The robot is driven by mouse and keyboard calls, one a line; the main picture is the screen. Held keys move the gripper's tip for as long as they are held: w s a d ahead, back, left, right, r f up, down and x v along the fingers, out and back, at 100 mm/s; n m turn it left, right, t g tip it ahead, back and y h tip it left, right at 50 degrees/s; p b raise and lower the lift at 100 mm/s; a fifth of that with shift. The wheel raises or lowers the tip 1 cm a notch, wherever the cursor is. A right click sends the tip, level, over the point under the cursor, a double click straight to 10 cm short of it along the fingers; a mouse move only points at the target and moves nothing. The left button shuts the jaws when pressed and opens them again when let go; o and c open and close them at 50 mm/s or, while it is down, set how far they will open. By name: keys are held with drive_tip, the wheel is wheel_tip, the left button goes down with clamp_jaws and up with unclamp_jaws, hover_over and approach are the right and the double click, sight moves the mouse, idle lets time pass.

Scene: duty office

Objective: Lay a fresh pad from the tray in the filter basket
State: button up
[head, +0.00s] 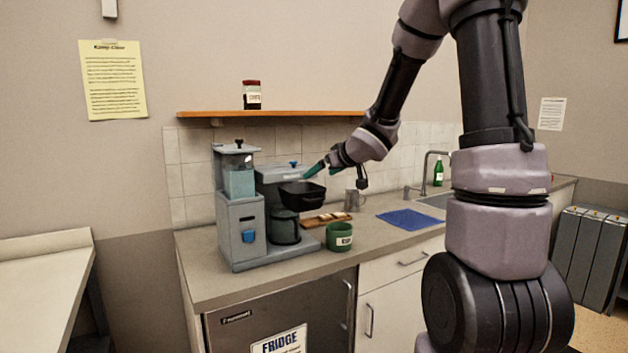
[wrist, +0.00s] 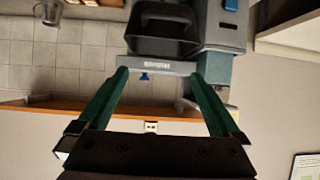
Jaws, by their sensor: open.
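The black filter basket (head: 302,196) juts out from the front of the grey coffee machine (head: 240,222), above the dark carafe. In the wrist view the basket (wrist: 165,22) shows at the top, beyond the fingertips, and its inside is too dark to read. A wooden tray (head: 312,224) lies on the counter right of the machine, with small pale pads (head: 328,217) on it, too small to tell apart. My gripper (head: 309,173) is beside and just above the basket. In the wrist view my gripper (wrist: 160,75) has its teal fingers wide apart with nothing between them.
A green labelled pot (head: 339,237) stands at the counter's front edge, before the tray. A metal mug (head: 352,200) stands behind the tray. A blue cloth (head: 409,219) lies to the right, near the sink. A wooden shelf (head: 300,114) with a jar (head: 252,95) runs above.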

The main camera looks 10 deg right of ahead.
drive_tip(key=s+d+r+m+h, duration=0.55)
drive_tip(key=s+d+r, duration=0.25)
drive_tip(key=s, duration=0.4)
drive_tip(key=s+a+m+g+y, duration=0.1)
drive_tip(key=s+a+g, duration=0.1)
drive_tip(key=s, duration=0.7)
drive_tip(key=s+a+m+g+y, duration=0.2)
drive_tip(key=s+a, duration=0.2)
drive_tip(key=s, duration=0.5)
drive_tip(key=shift+s+r, duration=0.25)
drive_tip(key=shift+s, duration=0.15)
drive_tip(key=shift+d, duration=0.1)
